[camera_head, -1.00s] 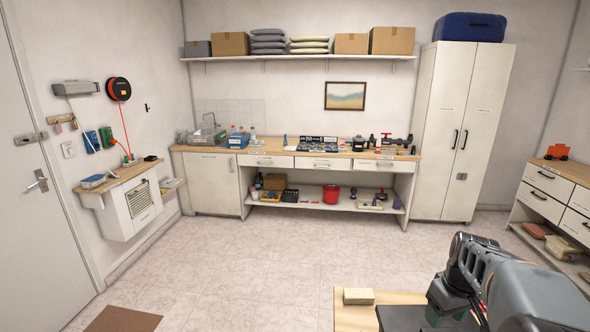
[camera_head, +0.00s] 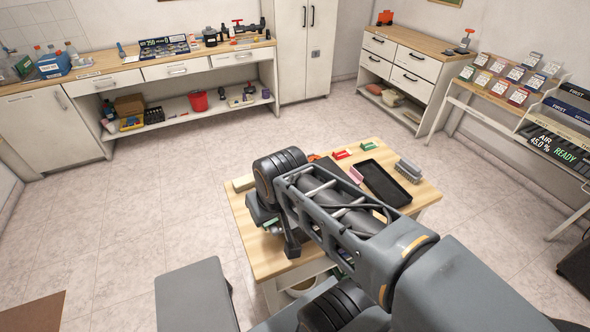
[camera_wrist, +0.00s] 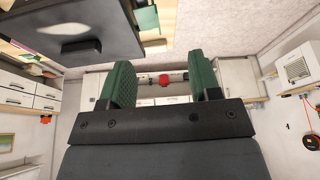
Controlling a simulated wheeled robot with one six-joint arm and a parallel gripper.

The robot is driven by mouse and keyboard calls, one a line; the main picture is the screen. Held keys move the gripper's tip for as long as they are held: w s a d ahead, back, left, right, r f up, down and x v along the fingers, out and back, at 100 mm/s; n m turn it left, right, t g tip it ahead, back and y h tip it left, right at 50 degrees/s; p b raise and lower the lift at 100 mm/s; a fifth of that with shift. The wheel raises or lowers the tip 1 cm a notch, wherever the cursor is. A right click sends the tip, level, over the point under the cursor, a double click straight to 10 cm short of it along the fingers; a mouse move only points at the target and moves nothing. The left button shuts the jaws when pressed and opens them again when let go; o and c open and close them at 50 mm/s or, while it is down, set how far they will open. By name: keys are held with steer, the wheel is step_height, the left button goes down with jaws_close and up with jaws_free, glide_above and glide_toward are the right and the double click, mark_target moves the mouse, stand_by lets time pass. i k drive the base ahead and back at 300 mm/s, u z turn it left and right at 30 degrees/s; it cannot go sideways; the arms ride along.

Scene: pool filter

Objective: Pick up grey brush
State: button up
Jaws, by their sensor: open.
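The grey brush (camera_head: 408,170) lies on the right part of the small wooden table (camera_head: 257,258) in the head view, bristles showing along its side. It is just right of a black tray (camera_head: 383,184) and appears apart from it. My gripper (camera_wrist: 160,66) shows in the wrist view with its two green fingers spread and nothing between them. In the head view my arm covers much of the table and mostly hides the gripper, which is at the table's left side, well away from the brush.
Red (camera_head: 342,155) and green (camera_head: 368,146) small items lie along the table's far edge, with a pink item (camera_head: 356,175) beside the tray. A beige block (camera_head: 244,183) is at the left corner. A drawer cabinet (camera_head: 401,73) stands behind.

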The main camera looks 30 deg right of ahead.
mark_target(407, 168)
steer(key=k, duration=0.5)
steer(key=z, duration=1.55)
steer(key=i, duration=0.2)
steer(key=z, duration=0.2)
